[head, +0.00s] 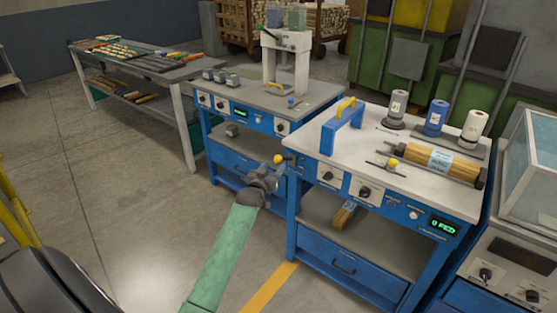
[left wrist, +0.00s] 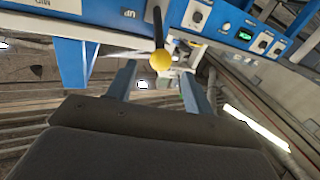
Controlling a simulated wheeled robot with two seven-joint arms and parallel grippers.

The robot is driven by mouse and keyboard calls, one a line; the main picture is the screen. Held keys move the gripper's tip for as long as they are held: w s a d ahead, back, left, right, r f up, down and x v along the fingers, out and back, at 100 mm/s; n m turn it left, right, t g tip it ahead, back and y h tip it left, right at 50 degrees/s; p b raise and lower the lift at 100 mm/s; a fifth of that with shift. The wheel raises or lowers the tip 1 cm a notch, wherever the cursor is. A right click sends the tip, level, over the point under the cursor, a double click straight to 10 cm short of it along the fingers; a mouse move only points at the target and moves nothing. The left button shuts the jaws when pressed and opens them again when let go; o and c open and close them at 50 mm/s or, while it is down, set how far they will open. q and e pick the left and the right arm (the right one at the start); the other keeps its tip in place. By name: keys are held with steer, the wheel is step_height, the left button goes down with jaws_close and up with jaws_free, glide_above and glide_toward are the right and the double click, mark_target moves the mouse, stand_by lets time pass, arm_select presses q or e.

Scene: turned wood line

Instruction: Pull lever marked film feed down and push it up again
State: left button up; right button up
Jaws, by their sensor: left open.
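The lever is a dark rod with a yellow ball knob (head: 278,159) at the left end of the blue front panel of the right-hand station. Its lettering is too small to read in the head view. In the left wrist view the yellow knob (left wrist: 160,60) and its rod stand between and beyond my two fingers. My left gripper (head: 266,177) is open, its fingers apart on either side of the knob in that view. I cannot tell whether a finger touches it. My green-sleeved left arm comes up from below. My right gripper is out of view.
The station (head: 400,150) has knobs, a green display (head: 443,228) reading 0 FED, a blue arch with a yellow handle (head: 346,108), and a wood roll (head: 440,160) on top. A second blue bench (head: 270,95) stands close behind left. Open floor lies left.

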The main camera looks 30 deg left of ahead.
mark_target(277, 161)
arm_select(q)
steer(key=w, duration=0.2)
steer(key=w+a+p, duration=0.1)
steer(key=w, duration=0.1)
steer(key=shift+w, duration=0.4)
steer(key=shift+w+a+f, duration=0.1)
steer(key=shift+w+a, duration=0.05)
steer(key=shift+w, duration=0.55)
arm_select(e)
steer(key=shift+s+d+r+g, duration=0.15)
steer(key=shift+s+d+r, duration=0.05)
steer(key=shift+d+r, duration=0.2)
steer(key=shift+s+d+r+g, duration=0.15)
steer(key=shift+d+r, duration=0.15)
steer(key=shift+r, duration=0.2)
arm_select(q)
jaws_close()
steer(key=shift+f, duration=0.1)
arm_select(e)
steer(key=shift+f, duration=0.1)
